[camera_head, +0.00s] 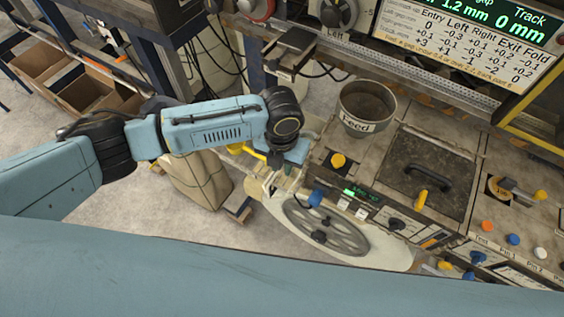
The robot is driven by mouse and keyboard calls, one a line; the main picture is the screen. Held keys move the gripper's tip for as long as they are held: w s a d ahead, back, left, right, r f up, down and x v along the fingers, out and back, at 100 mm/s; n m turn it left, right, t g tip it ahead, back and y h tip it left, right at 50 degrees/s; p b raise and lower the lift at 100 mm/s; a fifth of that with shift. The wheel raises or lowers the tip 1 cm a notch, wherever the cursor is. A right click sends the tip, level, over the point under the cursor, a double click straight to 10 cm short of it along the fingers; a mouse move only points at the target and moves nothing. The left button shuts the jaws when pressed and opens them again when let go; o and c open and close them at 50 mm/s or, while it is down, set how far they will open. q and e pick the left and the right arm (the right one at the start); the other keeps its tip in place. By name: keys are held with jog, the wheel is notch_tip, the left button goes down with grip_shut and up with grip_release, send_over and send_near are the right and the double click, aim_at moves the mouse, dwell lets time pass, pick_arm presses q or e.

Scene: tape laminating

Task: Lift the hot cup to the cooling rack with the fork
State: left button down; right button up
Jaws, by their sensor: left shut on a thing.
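My left gripper (287,172) points down beside the left end of the machine bench, above a pale board by a spoked wheel. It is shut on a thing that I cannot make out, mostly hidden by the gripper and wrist. A yellow bar (252,152) shows just left of the gripper; I cannot tell whether it is part of a fork. A grey metal cup-shaped container (367,125) labelled "Feed" stands upright on the bench, right of the gripper and apart from it. I cannot identify a hot cup, a cooling rack or a fork for sure. My right gripper is out of view.
The spoked handwheel (326,228) lies just right of and below the gripper. A dark lid (429,160) with a black handle, yellow knobs and a button panel fill the bench to the right. A tan sack (197,178) stands on the floor at left. Cardboard bins (85,93) are further left.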

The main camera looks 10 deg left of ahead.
pick_arm(q)
jog(key=shift+r, duration=3.5)
